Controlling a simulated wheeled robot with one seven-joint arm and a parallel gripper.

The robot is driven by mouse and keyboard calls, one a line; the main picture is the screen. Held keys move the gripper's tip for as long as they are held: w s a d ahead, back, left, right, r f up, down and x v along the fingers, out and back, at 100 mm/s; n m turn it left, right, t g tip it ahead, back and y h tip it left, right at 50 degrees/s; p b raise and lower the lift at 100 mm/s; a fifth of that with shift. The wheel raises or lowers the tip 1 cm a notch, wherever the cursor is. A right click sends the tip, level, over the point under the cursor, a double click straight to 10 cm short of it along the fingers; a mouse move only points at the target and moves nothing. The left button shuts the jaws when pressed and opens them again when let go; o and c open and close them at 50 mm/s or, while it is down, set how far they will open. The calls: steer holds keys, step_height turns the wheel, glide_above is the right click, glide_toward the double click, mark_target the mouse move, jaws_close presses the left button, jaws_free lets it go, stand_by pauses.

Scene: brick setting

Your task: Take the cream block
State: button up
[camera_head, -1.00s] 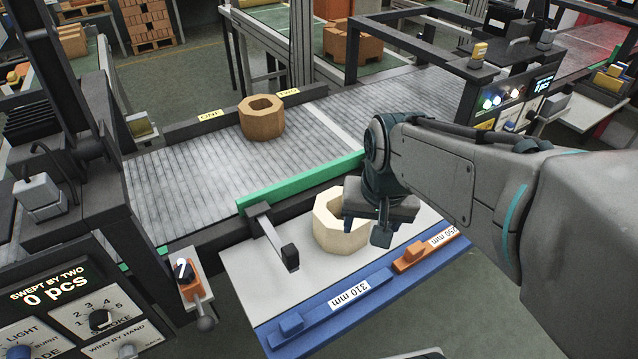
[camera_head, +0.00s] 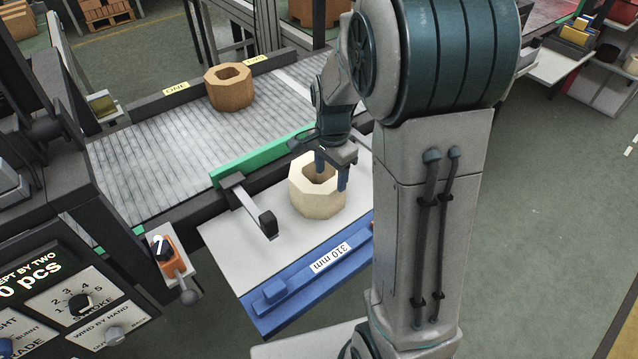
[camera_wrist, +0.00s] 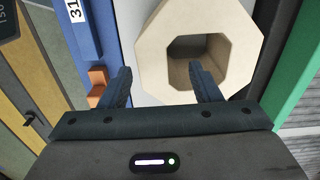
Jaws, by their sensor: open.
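I cannot tell whether either finger touches the block.
A brown block (camera_head: 231,97) of like shape sits on the conveyor (camera_head: 150,160). A blue bar (camera_head: 315,283) marked 310 mm edges the plate's front. A control panel (camera_head: 75,305) is at lower left.

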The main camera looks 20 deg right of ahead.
mark_target(332, 196)
steer(key=f, duration=0.7)
steer(key=shift+s+d+f, duration=0.2)
steer(key=shift+s+f, duration=0.15)
jaws_close()
steer(key=shift+w+r, duration=0.1)
